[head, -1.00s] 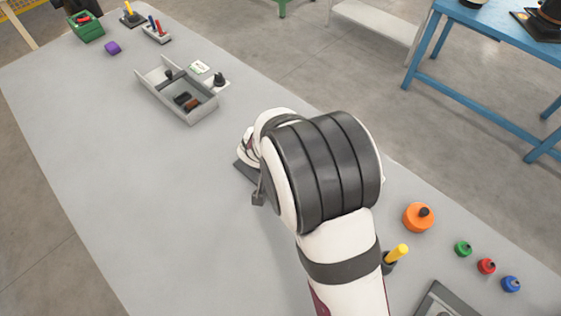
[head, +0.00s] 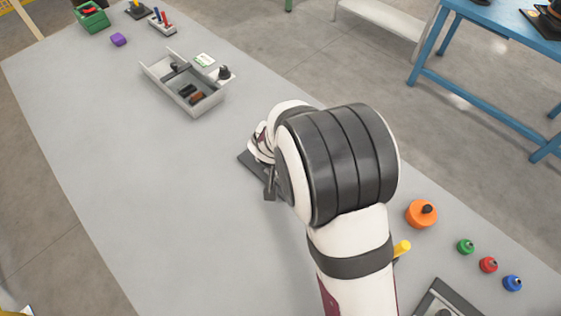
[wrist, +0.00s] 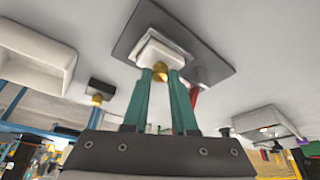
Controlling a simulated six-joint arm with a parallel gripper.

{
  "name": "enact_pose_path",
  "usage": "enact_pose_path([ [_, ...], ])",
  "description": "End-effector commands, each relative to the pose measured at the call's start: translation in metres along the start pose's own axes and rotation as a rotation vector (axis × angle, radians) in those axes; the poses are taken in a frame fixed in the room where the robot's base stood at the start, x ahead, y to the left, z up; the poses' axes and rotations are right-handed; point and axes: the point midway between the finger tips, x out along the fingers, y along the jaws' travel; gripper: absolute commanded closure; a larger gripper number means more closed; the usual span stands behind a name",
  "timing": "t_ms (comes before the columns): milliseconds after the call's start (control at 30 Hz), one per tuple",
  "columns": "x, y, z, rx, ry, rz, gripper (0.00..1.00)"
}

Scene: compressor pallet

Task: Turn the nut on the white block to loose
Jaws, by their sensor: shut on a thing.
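In the wrist view, the white block (wrist: 162,49) sits on a dark grey plate (wrist: 142,30). A brass-coloured nut (wrist: 160,71) is on the block's side facing me. My gripper (wrist: 160,76) has two green fingers, with their tips on either side of the nut, shut on it. The fingers cover part of the nut, so its turn angle cannot be read. The block, nut and fingertips are hidden there.
A grey divided tray (head: 195,105) with dark parts stands further up the table. An orange round part (head: 421,214) and green (head: 466,246), red (head: 488,265) and blue (head: 512,284) knobs lie right of my arm.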

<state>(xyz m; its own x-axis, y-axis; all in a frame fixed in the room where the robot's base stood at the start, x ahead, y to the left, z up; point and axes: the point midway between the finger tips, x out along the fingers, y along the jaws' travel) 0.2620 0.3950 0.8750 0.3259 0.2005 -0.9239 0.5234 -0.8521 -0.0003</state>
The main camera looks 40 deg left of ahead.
Motion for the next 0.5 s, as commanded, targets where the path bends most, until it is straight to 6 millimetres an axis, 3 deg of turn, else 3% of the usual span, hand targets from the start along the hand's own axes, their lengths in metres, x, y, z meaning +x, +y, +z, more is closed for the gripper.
enact_pose_path([
  [500,0.0002,0.0032,-0.0009,-0.294,0.001,-0.125,1.0],
])
